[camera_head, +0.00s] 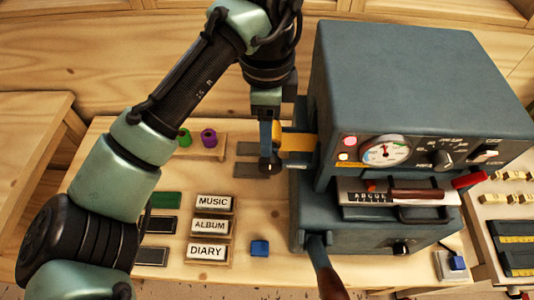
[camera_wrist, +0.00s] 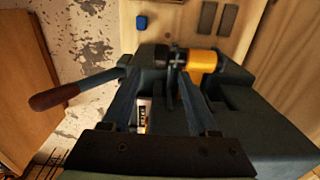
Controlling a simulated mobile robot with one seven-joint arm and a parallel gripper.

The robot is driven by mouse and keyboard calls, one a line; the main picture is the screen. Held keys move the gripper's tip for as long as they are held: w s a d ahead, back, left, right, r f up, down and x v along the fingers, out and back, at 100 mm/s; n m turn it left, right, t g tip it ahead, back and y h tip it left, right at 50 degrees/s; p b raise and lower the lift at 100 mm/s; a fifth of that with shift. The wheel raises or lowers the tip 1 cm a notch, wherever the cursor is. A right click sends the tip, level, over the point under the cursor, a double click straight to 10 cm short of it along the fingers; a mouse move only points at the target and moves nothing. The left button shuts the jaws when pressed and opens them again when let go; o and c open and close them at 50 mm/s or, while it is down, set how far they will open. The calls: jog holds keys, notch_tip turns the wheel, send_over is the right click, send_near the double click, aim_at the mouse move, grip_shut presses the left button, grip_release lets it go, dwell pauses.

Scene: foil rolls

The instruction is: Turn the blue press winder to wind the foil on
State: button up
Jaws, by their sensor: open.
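The blue press (camera_head: 405,85) is a large blue-grey box with a dial on its front. A gold foil roll (camera_head: 299,142) sticks out from its left side and also shows in the wrist view (camera_wrist: 202,61). The dark winder (camera_wrist: 176,56) is at the outer end of this roll, on the roll's left in the wrist view. My gripper (camera_head: 266,158) is beside the press at the roll's outer end. In the wrist view its two fingers (camera_wrist: 165,80) are apart, with the winder near their tips. Whether they touch it cannot be told. My fingers partly hide the winder in the head view.
The press's lever with a brown handle (camera_head: 328,280) juts out at the front. Green (camera_head: 184,139) and purple (camera_head: 208,138) rolls stand on a rack at the back left. Label blocks such as MUSIC (camera_head: 213,202) and a small blue block (camera_head: 260,248) lie on the table.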

aim_at(266, 159)
notch_tip(266, 159, down, 10)
jog(key=shift+r+p, duration=0.25)
jog(key=shift+p, duration=0.8)
grip_shut()
